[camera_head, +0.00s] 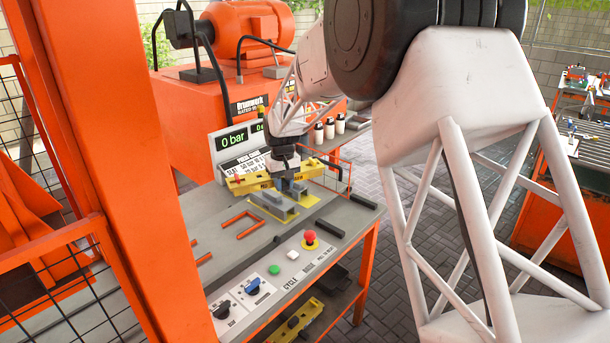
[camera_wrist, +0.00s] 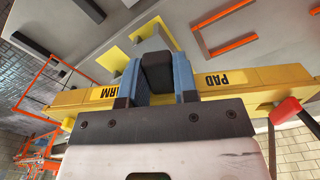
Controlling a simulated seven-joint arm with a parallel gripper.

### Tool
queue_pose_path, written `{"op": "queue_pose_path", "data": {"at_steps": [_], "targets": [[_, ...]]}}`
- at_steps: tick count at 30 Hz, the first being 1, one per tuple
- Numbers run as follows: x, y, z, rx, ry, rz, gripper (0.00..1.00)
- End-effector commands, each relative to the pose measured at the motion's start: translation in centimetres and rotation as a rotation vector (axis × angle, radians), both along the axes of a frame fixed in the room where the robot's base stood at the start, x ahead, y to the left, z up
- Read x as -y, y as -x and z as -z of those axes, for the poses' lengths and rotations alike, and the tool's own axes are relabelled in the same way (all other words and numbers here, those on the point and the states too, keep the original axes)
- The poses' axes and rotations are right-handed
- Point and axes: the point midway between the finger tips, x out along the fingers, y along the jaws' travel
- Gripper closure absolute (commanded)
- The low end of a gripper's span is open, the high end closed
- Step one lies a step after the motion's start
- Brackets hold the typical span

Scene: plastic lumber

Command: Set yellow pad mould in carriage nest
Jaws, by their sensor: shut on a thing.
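The yellow pad mould (camera_head: 255,183) is a long bar held level above the bench, beside the display. In the wrist view the mould (camera_wrist: 266,83) crosses the picture, with "PAD" and "ARM" lettering. My gripper (camera_head: 284,178) is at its middle. In the wrist view the blue fingers of my gripper (camera_wrist: 158,75) are shut on the dark block at the mould's middle. Grey blocks on yellow plates (camera_head: 274,208) are on the bench near and below the mould. An orange outline (camera_head: 243,224) lies left of them. I cannot tell which part is the carriage nest.
A pressure display (camera_head: 233,142) stands behind. Another yellow mould (camera_head: 300,318) lies on the lower shelf. An orange post (camera_head: 115,150) stands at left. White bottles (camera_head: 329,128) stand behind the bench.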

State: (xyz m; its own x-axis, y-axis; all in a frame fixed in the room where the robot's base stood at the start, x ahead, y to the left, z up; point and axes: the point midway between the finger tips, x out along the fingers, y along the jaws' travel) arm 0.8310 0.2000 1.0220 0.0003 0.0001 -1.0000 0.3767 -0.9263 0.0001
Motion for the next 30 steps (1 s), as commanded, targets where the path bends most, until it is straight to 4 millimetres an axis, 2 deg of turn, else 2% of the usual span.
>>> {"op": "queue_pose_path", "data": {"at_steps": [3, 18, 24, 30], "targets": [[-3.0, 1.1, 0.8, 0.002, -0.001, -0.058, 1.00], [-13.6, 6.4, 4.4, 0.003, -0.001, -0.287, 1.00], [-16.5, 8.3, 5.4, 0.002, -0.001, -0.356, 1.00], [-18.0, 9.3, 6.0, 0.004, -0.001, -0.393, 1.00]]}}
